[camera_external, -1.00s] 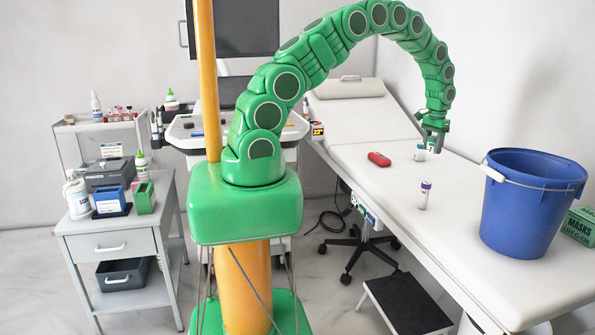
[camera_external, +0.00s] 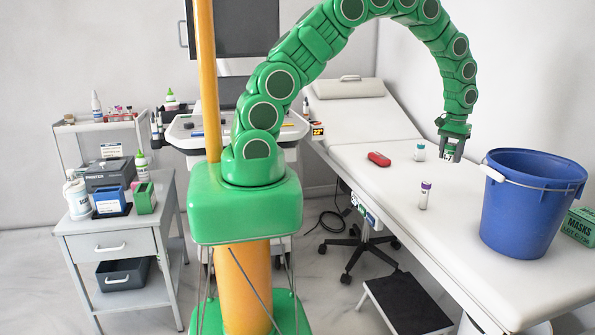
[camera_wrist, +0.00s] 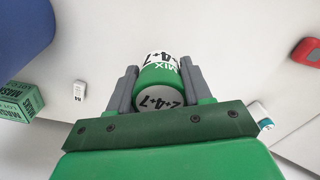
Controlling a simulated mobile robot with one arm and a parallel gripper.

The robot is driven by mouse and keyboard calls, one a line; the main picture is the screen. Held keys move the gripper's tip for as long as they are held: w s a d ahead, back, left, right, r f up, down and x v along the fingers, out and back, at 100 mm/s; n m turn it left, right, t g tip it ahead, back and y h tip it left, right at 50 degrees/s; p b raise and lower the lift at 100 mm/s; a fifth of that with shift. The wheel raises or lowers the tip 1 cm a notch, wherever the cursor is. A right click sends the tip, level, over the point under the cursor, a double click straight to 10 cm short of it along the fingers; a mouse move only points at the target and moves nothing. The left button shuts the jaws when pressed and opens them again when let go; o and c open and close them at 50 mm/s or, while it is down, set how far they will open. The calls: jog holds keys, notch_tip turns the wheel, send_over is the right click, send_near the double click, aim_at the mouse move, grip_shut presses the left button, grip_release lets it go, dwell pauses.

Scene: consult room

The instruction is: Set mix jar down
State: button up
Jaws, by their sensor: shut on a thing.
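The mix jar (camera_wrist: 161,71) is a green and white cylinder marked "MIX" and "4+7". In the wrist view it sits between the two grey fingers of my gripper (camera_wrist: 160,84), which is shut on it. In the outside view my gripper (camera_external: 452,155) points down over the white couch (camera_external: 370,205), left of the blue bucket. The jar (camera_external: 449,155) shows small between the fingers there. I cannot tell whether its base touches the couch.
A teal-capped vial (camera_external: 420,152) stands just left of my gripper. A purple-capped vial (camera_external: 424,196) stands nearer the front edge. A red object (camera_external: 379,159) lies further left. The blue bucket (camera_external: 530,215) and green masks box (camera_external: 581,227) are right. Bare couch lies between.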

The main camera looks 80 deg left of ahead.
jog(key=shift+d+f, duration=0.1)
jog(key=shift+d, duration=0.8)
jog(key=shift+w+d+f, duration=0.1)
jog(key=shift+w+f, duration=0.05)
jog(key=shift+w, duration=0.1)
jog(key=w+f, duration=0.3)
jog(key=w, duration=0.4)
send_over(475, 193)
jog(key=shift+s+d+f, duration=0.1)
jog(key=shift+s+f, duration=0.15)
jog(key=shift+f, duration=1.25)
jog(key=shift+s+f, duration=0.2)
jog(key=shift+f, duration=1.25)
jog(key=shift+w+f, duration=0.35)
jog(key=shift+f, duration=1.5)
